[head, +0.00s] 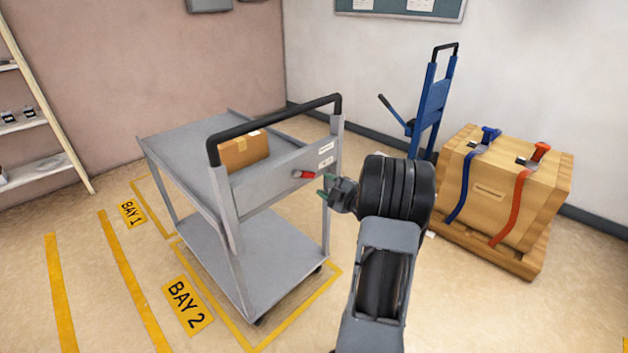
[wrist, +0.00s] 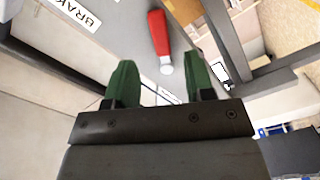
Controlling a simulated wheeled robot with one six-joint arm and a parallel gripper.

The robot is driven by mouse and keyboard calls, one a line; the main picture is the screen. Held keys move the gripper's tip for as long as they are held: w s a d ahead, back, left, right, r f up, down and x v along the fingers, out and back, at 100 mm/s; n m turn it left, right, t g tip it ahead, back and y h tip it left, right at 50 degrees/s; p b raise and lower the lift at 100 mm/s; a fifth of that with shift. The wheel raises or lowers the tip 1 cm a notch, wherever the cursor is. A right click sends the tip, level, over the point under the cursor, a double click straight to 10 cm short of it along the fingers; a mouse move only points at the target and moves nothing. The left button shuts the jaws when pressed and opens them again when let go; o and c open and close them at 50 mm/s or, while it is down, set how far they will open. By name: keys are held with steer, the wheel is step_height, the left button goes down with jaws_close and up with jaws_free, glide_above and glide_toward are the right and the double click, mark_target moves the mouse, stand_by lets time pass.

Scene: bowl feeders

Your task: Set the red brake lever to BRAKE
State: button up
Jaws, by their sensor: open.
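The red brake lever (head: 307,174) is on the end panel of the grey cart (head: 285,178), just below the black push handle. In the head view it lies roughly level, with its silver end to the left. In the wrist view the red lever (wrist: 158,34) shows ahead, between the lines of my green fingers, silver end nearest. My gripper (head: 325,187) is open and empty, close to the lever at its right. In the wrist view my gripper (wrist: 160,70) shows its two fingers apart. A label reading "BRAK" (wrist: 78,12), cut off by the edge, is beside the lever.
A cardboard box (head: 242,150) sits on the cart's top shelf. The black push handle (head: 275,117) spans above the panel. A blue hand truck (head: 432,105) and a strapped wooden crate (head: 485,195) stand at the right. Floor left of the cart is clear.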

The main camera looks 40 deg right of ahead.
mark_target(310, 176)
steer(key=shift+w+a, duration=0.15)
steer(key=shift+w, duration=0.8)
steer(key=shift+w+a, duration=0.2)
steer(key=shift+w, duration=0.7)
steer(key=shift+w+a, duration=0.15)
steer(key=shift+w, duration=0.8)
jaws_close()
